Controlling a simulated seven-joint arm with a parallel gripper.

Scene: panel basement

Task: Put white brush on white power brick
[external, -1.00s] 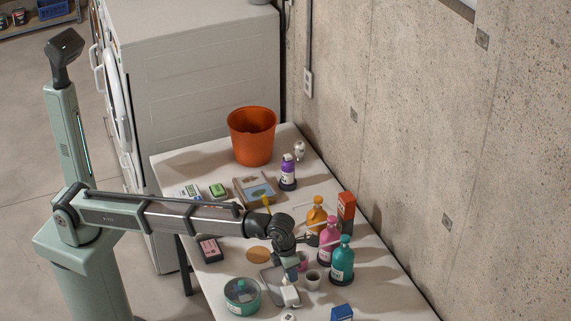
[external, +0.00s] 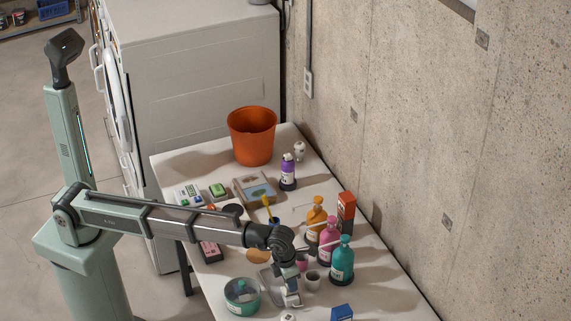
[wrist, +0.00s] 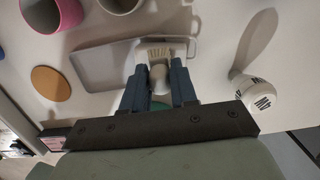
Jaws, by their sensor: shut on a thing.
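My gripper (wrist: 159,84) is shut on the pale, rounded handle of the white brush (wrist: 159,53). The brush's bristled head points away from the wrist in the wrist view. A flat white shape (wrist: 180,43) shows behind the brush head, at the end of the grey tray; it looks like the white power brick, partly hidden by the brush. I cannot tell whether the two touch. In the external view my gripper (external: 291,292) is low over the near part of the table, and the brush and brick are hard to tell apart there.
The grey tray (wrist: 100,65) lies beside the gripper. Pink (wrist: 50,12) and grey (wrist: 121,3) cups stand beyond it. A teal round tin (external: 241,296) is left of the gripper; teal (external: 341,262) and pink (external: 328,240) bottles stand right. A white labelled item (wrist: 257,96) is nearby.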

